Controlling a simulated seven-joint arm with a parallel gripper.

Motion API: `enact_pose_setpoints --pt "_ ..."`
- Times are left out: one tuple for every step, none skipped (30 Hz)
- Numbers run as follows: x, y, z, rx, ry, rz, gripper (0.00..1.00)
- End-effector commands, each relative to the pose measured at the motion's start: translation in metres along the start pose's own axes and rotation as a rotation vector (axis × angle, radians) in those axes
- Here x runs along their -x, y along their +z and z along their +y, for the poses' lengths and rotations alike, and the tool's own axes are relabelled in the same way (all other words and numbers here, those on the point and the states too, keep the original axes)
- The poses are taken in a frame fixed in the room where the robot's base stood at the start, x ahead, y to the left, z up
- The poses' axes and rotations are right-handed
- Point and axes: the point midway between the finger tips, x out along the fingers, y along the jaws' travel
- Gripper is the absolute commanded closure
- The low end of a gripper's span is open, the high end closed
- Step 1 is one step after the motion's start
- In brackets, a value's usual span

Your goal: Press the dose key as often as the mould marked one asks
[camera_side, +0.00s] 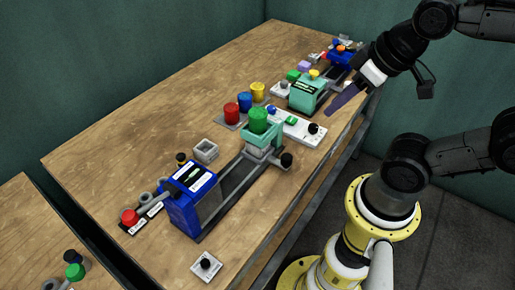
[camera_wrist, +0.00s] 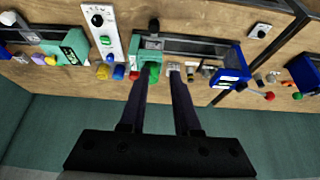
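My gripper (camera_side: 331,111) hangs over the table's right edge, above and right of a white panel (camera_side: 302,128). In the wrist view my gripper (camera_wrist: 163,76) has two dark fingers apart with nothing held between them. The white panel has a green key (camera_side: 291,120), a black knob (camera_side: 314,128) and a blue knob (camera_side: 271,111); it also shows in the wrist view (camera_wrist: 112,50). I cannot tell which key is the dose key. A mint-green press part (camera_side: 245,143) bears a green cylinder (camera_side: 258,115). No mould marking is legible.
A blue unit (camera_side: 181,211) stands at the near end of the rails. Red (camera_side: 231,110), blue (camera_side: 245,101) and yellow (camera_side: 258,91) cylinders stand beyond the green one. A second mint-green press (camera_side: 307,97) stands farther back. The left tabletop is mostly clear.

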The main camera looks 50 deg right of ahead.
Motion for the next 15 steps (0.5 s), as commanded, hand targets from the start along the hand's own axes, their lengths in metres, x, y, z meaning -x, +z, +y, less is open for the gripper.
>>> enact_pose_setpoints --pt "0.0000 0.0000 0.0000 0.000 0.000 0.000 0.79" --pt "0.0000 0.0000 0.0000 0.000 0.000 0.000 0.85" --pt "0.0000 0.0000 0.0000 0.000 0.000 0.000 0.92" --pt "0.0000 0.0000 0.0000 0.000 0.000 0.000 0.97" --pt "0.0000 0.0000 0.0000 0.000 0.000 0.000 1.00" --pt "0.0000 0.0000 0.0000 0.000 0.000 0.000 1.00" --pt "0.0000 0.0000 0.0000 0.000 0.000 0.000 1.00" --pt "0.0000 0.0000 0.0000 0.000 0.000 0.000 1.00" --pt "0.0000 0.0000 0.0000 0.000 0.000 0.000 1.00" --pt "0.0000 0.0000 0.0000 0.000 0.000 0.000 1.00" --pt "0.0000 0.0000 0.0000 0.000 0.000 0.000 1.00" --pt "0.0000 0.0000 0.0000 0.000 0.000 0.000 1.00" --pt "0.0000 0.0000 0.0000 0.000 0.000 0.000 1.00" --pt "0.0000 0.0000 0.0000 0.000 0.000 0.000 1.00" --pt "0.0000 0.0000 0.0000 0.000 0.000 0.000 1.00"
